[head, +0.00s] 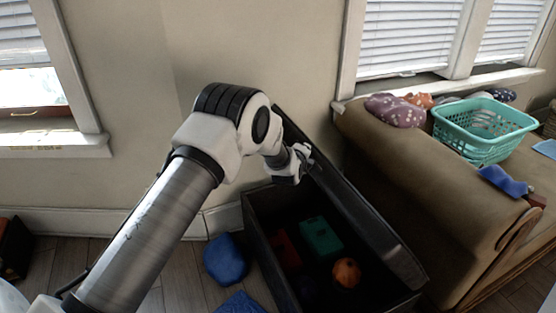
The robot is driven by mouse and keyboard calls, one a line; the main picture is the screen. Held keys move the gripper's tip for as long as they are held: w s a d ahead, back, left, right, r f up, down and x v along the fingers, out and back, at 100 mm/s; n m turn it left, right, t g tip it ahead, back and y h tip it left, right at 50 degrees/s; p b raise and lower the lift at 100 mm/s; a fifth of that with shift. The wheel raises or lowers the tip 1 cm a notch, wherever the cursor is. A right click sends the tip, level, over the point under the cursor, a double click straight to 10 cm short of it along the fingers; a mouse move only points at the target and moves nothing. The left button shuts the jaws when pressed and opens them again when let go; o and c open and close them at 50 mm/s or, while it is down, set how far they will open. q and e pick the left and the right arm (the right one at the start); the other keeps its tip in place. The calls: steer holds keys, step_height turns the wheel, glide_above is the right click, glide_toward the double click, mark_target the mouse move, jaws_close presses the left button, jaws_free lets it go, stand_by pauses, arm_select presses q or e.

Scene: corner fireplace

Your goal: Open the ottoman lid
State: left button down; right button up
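The dark ottoman (262,244) stands on the floor between the wall and the sofa. Its lid (352,207) is raised and tilted up along the right side, so the inside shows. A green box (321,238), an orange ball-like thing (346,272) and a red item (286,249) lie in it. My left arm reaches in from the left, and my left gripper (304,160) is beside the lid's upper far end, apparently against it. Its fingers are small and partly hidden, so I cannot tell whether they are open. My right gripper is not in view.
A brown sofa (420,170) stands close on the right, with a teal basket (484,127), a spotted purple item (396,110) and blue cloth (503,181) on it. A blue cushion-like thing (225,260) and another blue item (241,303) lie on the floor left of the ottoman.

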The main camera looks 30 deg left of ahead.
arm_select(q)
steer(key=w+d+r+p, duration=0.4)
steer(key=w+d+r, duration=0.3)
steer(key=w, duration=0.1)
steer(key=shift+w+p, duration=0.25)
steer(key=shift+p, duration=0.1)
steer(key=shift+d+r, duration=0.1)
steer(key=c, duration=1.2)
jaws_free()
steer(key=shift+s, duration=0.1)
